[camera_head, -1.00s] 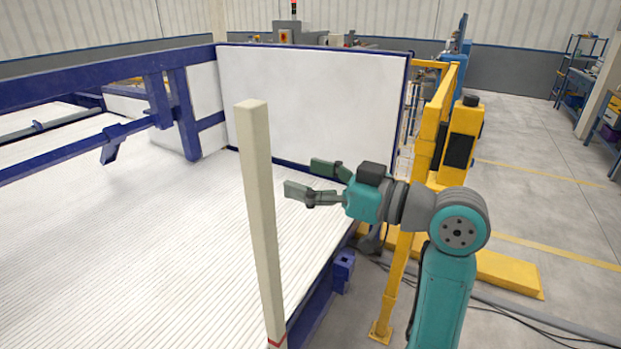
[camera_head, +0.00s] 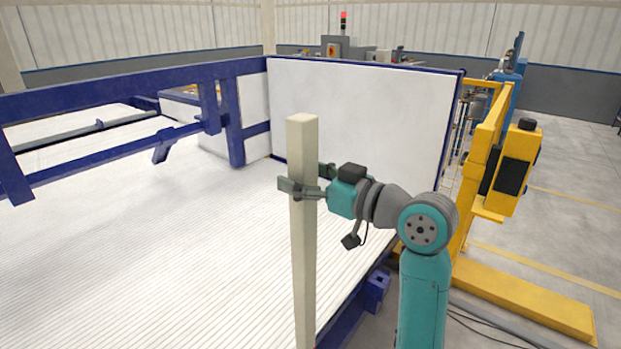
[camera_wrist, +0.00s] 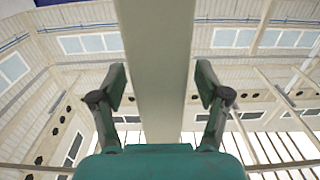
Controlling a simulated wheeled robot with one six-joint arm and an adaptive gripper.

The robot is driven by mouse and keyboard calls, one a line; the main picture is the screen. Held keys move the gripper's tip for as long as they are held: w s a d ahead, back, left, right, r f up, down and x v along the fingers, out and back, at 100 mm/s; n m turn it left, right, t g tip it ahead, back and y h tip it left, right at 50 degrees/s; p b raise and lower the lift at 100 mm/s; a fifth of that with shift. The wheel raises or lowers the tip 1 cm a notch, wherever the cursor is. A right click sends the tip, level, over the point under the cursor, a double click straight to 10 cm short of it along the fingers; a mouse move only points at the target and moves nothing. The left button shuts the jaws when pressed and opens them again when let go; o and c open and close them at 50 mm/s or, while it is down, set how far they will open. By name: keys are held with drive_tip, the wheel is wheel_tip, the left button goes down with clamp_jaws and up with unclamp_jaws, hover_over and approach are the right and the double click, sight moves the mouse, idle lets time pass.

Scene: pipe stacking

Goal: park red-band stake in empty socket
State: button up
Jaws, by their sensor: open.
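The pale square stake (camera_head: 303,255) stands upright along the near edge of the white ribbed bed in the head view. Its lower end and red band are out of frame. My gripper (camera_head: 307,180) is at the upper part of the stake, with one finger in front of it and the other behind. In the wrist view the stake (camera_wrist: 158,75) runs between the open fingers of my gripper (camera_wrist: 161,86), with a narrow gap on each side. A blue socket (camera_head: 377,290) with a dark square opening on top sits on the bed's side, right of the stake; it looks empty.
A white panel with a blue frame (camera_head: 365,105) stands behind my gripper. Blue rails (camera_head: 120,85) cross the left. A yellow post and guard (camera_head: 512,170) stand at right, close to my arm. The ribbed bed (camera_head: 150,260) is clear.

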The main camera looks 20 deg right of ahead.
sight(312, 129)
clamp_jaws()
drive_tip(key=shift+r, duration=4.6)
drive_tip(key=shift+r, duration=5.85)
